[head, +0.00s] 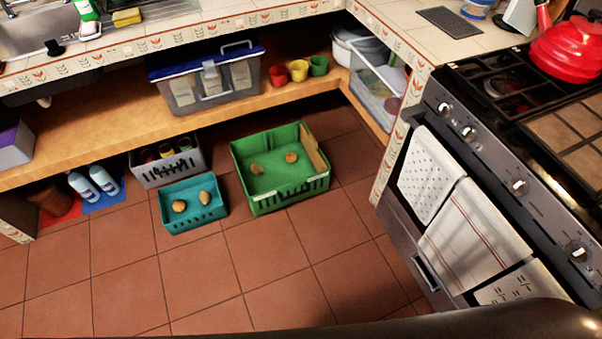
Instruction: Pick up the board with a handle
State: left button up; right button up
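I see no board whose handle I can make out for certain. A flat dark grey slab (450,21) lies on the tiled counter left of the stove; no handle shows on it. A white flat piece (520,16) stands tilted near the counter's back right, partly cut by the frame's top. A light wooden panel (313,152) stands inside the right end of the green crate (262,205); I cannot tell whether it has a handle. Neither my left nor my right gripper is in view.
A teal crate (180,227) and a grey basket (147,180) stand on the floor by the green crate. A lidded bin (190,95) and three cups (299,71) sit on the wooden shelf. The stove (470,160) with towels is right. The front floor is clear.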

aim_at(310, 144)
jog(key=z, duration=0.45)
jog(key=i+j+z, duration=0.6)
jog(key=j, duration=0.15)
jog(key=i+j+z, duration=0.15)
jog(key=j+z, duration=0.15)
jog(key=j, duration=0.15)
jog(key=i+j, duration=0.15)
jog(key=j, duration=0.25)
jog(key=i+j, duration=0.2)
jog(key=j, duration=0.15)
